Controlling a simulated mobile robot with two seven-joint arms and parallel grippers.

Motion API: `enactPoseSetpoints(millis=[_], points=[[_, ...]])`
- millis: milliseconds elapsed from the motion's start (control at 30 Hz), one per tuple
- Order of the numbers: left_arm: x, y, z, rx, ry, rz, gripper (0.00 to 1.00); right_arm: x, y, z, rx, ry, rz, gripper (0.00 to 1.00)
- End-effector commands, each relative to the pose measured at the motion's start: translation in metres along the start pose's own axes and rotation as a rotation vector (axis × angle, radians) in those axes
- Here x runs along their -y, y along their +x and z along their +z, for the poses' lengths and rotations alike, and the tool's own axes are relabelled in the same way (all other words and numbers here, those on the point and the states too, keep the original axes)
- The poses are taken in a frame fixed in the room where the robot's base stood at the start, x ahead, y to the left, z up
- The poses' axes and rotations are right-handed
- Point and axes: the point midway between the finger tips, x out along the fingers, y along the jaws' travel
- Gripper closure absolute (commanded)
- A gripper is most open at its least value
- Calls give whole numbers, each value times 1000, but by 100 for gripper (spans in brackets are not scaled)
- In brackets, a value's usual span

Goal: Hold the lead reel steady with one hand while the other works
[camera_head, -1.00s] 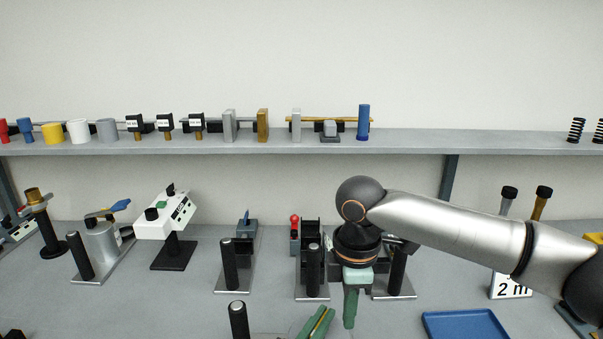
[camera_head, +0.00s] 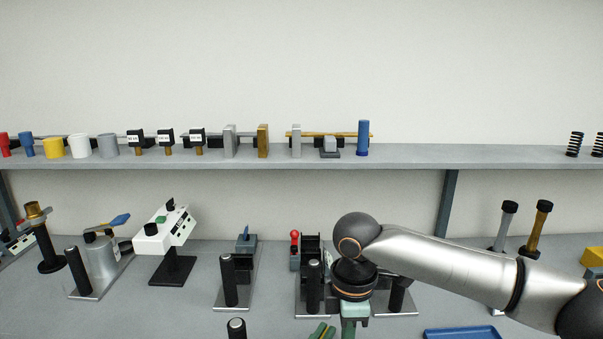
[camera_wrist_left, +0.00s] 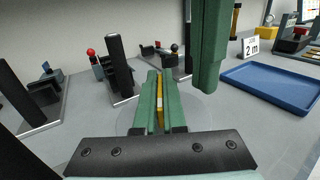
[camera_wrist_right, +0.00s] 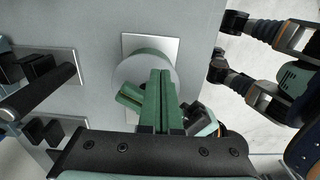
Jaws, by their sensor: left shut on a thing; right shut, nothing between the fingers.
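The lead reel looks like a pale grey round disc (camera_wrist_right: 122,72) lying flat on the bench in the right wrist view. Its pale rim also shows around my left fingers in the left wrist view (camera_wrist_left: 195,112). My left gripper (camera_wrist_left: 158,80) has green fingers closed over the disc with a thin yellowish strip between them. The exact grip on the reel is partly hidden. The left fingertips just show at the bottom of the head view (camera_head: 322,331). My right gripper (camera_wrist_right: 158,75) is shut and empty, pointing down above the disc. Its fingertips are cut off in the head view.
Black posts on metal plates (camera_head: 229,281) stand behind the grippers, with a red-knobbed device (camera_head: 295,252) among them. A blue tray (camera_wrist_left: 275,88) lies to the right. A white instrument (camera_head: 165,230) stands at left. A shelf (camera_head: 230,157) of small parts runs behind.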

Motion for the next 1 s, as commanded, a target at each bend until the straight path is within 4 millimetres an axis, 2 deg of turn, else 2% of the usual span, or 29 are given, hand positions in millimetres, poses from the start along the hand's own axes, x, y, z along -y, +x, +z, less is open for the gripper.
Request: enactPoseSetpoints(millis=[1000], points=[[-1, 0, 0, -1, 1, 2, 100, -4, 0, -9, 0, 0, -1, 100]])
